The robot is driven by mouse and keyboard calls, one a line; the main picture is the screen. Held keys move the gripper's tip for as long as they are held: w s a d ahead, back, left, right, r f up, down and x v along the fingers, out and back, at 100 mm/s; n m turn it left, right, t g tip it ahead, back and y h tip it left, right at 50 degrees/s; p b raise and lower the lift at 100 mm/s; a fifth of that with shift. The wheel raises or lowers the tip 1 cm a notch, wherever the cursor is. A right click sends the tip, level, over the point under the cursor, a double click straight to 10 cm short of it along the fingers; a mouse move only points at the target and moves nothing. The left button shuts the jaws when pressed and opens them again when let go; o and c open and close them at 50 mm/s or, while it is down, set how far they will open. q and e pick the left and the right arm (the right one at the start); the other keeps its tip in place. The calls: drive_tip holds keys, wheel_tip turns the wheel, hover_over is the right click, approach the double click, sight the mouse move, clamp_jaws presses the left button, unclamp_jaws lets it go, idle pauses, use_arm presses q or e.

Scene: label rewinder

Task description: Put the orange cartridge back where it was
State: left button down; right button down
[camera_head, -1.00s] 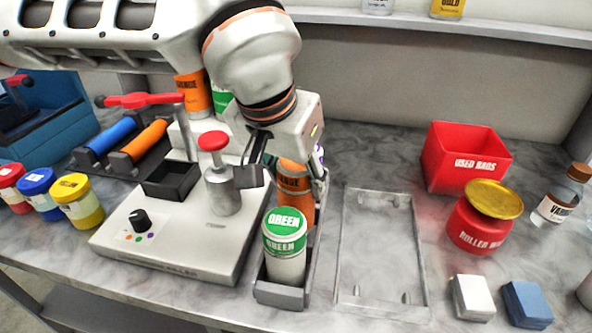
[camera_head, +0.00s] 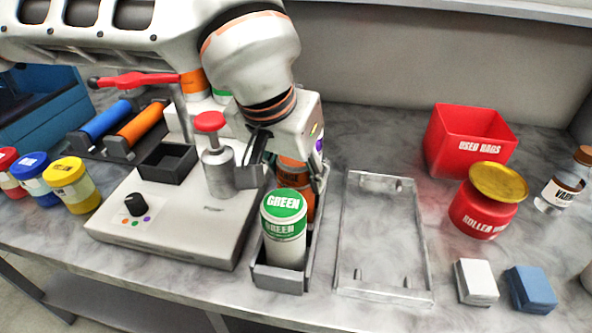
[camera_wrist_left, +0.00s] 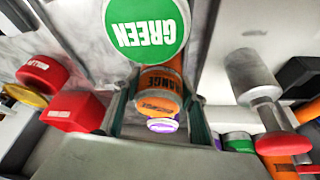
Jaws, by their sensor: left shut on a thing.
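The orange cartridge (camera_head: 294,178) stands between the jaws of my left gripper (camera_head: 262,168), in line with the grey rack (camera_head: 277,281). The wrist view shows it (camera_wrist_left: 160,85) with a finger of the gripper (camera_wrist_left: 158,112) on each side. The green-capped cartridge (camera_head: 284,228) stands upright in the rack's front end and hides the orange one's lower part, so I cannot tell whether its base touches the rack. A purple-capped cartridge (camera_wrist_left: 162,125) lies in line beyond it. My right gripper is not in view.
The machine (camera_head: 165,238) with its red-knobbed metal post (camera_head: 218,170) stands close left of the rack. An empty metal frame tray (camera_head: 384,295) lies to the right. Farther right are a red bin (camera_head: 470,145) and a red jar (camera_head: 480,215).

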use_arm(q)
drive_tip(key=shift+f, duration=0.2)
drive_tip(key=c, duration=1.1)
unclamp_jaws()
